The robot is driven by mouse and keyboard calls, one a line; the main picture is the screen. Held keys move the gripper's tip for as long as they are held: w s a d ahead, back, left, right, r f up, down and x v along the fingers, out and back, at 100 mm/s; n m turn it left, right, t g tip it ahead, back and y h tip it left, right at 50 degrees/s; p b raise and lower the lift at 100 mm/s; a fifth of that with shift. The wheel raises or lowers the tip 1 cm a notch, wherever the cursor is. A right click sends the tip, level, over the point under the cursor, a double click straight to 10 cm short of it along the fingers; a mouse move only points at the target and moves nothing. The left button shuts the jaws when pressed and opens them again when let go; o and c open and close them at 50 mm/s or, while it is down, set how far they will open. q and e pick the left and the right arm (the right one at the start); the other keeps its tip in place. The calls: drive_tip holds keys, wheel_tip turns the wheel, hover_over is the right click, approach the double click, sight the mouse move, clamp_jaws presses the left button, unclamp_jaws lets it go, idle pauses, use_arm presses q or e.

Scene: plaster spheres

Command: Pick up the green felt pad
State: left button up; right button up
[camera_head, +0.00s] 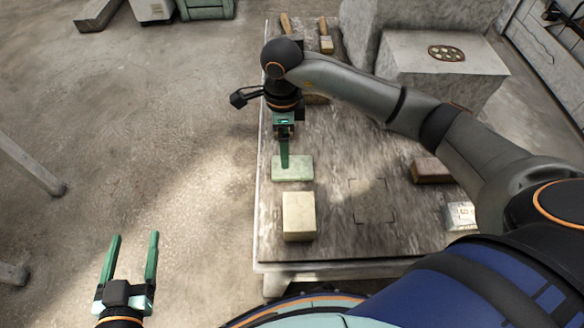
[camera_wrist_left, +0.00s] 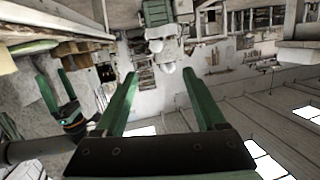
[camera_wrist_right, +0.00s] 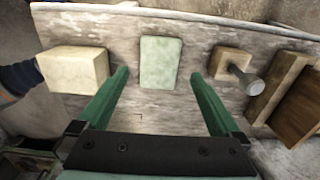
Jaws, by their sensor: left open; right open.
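The green felt pad (camera_head: 300,172) is a pale green rectangle lying flat on the worn table, behind a cream block. In the right wrist view the pad (camera_wrist_right: 160,63) shows ahead of and between the fingers of my right gripper (camera_wrist_right: 160,85), which are open with nothing between them. In the head view my right gripper (camera_head: 284,162) points down over the pad's far left part; I cannot tell the height left. My left gripper (camera_head: 133,237) is open and empty, off the table's left side. In the left wrist view its open fingers (camera_wrist_left: 165,85) point into the room.
The cream block (camera_head: 299,216) stands just in front of the pad. A brown block (camera_head: 430,170) and a small pale block (camera_head: 460,215) sit at the right. Wooden-handled tools lie at the table's far end, near grey stone blocks (camera_head: 445,70).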

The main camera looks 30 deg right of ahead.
sight(292, 168)
wheel_tip(292, 168, down, 3)
drive_tip(key=shift+r, duration=0.1)
wheel_tip(292, 168, down, 5)
drive_tip(key=shift+a+r+b, duration=0.1)
drive_tip(key=shift+b, duration=0.7)
use_arm(q)
wheel_tip(292, 168, up, 10)
drive_tip(key=m+t+h, duration=0.2)
drive_tip(key=t, duration=0.2)
drive_tip(key=shift+w+d, duration=0.2)
drive_tip(key=shift+w, duration=0.15)
drive_tip(key=shift+r, duration=0.1)
use_arm(e)
drive_tip(key=shift+c, duration=0.2)
drive_tip(key=c, duration=1)
